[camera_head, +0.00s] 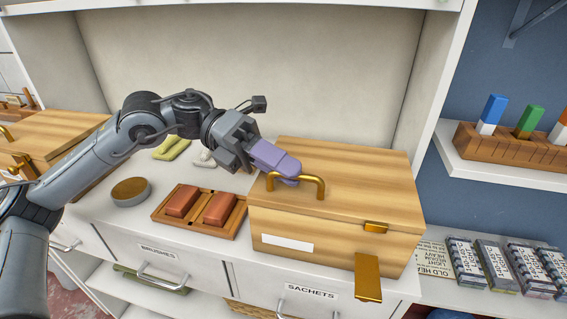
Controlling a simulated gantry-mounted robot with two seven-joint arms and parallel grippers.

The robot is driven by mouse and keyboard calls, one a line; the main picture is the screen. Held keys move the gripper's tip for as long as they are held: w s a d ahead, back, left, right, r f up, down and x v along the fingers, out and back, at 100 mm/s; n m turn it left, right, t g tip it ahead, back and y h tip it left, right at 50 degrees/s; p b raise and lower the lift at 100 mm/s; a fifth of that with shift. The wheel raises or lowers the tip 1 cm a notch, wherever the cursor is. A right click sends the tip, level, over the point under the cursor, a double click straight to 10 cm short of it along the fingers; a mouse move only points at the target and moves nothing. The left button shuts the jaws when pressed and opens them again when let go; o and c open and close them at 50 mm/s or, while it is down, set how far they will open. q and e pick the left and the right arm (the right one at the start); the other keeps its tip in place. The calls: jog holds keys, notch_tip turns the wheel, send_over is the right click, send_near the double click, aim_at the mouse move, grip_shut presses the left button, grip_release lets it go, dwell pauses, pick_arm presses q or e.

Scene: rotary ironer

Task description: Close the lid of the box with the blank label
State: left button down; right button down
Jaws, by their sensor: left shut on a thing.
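The wooden box (285,262) with a blank white label (288,243) on its front stands on the white counter. Its lid (365,185) lies down on the box, and I see no clear gap at the front edge. A brass handle (313,179) is on top of the lid. A brass latch piece (368,278) hangs out from the front, below a small brass catch (376,227) on the lid. My left gripper (287,174), with purple fingers, is shut on the brass handle; its fingertips partly hide the handle's left end. My right gripper is not in view.
A wooden tray (199,231) with two red-brown blocks sits left of the box, near a round tin (131,191). Another wooden box (62,135) stands at far left. A shelf at right holds a wooden rack (510,148) with coloured pieces. Several packets (466,263) lie right of the box.

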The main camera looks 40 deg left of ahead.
pick_arm(q)
jog(key=c, duration=1.3)
grip_release()
jog(key=shift+s+f, duration=0.1)
jog(key=shift+s, duration=0.05)
jog(key=shift+o, duration=0.6)
jog(key=shift+s+d, duration=0.1)
jog(key=shift+a+f+b, duration=0.1)
jog(key=shift+a+b, duration=0.2)
jog(key=shift+a, duration=0.1)
jog(key=b+v, duration=0.3)
jog(key=v, duration=0.7)
jog(key=shift+b, duration=0.35)
jog(key=shift+s+r, duration=0.15)
jog(key=shift+r, duration=0.05)
